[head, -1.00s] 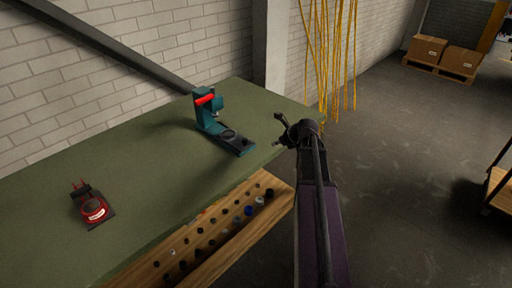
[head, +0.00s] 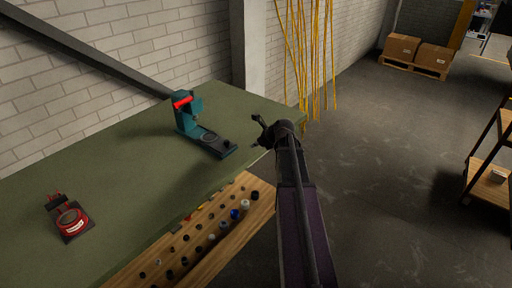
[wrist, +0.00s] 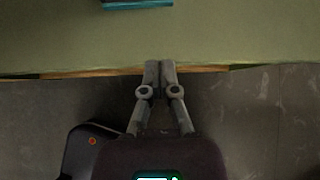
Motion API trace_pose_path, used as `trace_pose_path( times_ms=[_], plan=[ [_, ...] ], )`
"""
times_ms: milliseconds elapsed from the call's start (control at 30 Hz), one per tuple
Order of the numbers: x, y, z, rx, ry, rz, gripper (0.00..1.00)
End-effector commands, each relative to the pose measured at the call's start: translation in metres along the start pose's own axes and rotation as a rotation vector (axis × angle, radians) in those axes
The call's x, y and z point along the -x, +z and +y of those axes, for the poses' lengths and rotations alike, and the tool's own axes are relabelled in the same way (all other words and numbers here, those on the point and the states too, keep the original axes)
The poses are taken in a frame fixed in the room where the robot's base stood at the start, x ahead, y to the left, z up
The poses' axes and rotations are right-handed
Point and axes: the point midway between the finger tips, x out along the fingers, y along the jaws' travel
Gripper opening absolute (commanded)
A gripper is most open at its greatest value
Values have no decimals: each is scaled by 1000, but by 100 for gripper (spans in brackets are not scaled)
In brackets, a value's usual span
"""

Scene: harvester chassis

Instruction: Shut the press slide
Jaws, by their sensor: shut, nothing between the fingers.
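The teal press (head: 186,118) with a red handle (head: 182,102) stands on the green bench. Its dark slide (head: 214,144), with a round plate on it, sticks out from the press foot toward the bench's right edge. My gripper (head: 256,132) is just right of the slide's outer end, apart from it, at the bench edge. In the wrist view my gripper (wrist: 160,66) is shut and empty, with its fingertips over the bench edge. A teal edge (wrist: 137,4), seemingly of the press, shows at the top there, beyond the fingertips.
A red and black device (head: 70,218) sits on the bench (head: 130,190) at left. A wooden rack (head: 262,212) with several small pegs runs along the bench front. Yellow hanging cables (head: 305,60) are behind my arm. Shelving (head: 490,185) stands at right; the floor between is clear.

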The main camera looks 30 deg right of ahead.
Motion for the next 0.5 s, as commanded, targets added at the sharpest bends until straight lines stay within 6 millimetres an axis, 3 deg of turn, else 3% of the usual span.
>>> trace_pose_path(
  times_ms=[500],
  plan=[
    [-59, -2, -1, 0, 0, -1, 0]
  ],
)
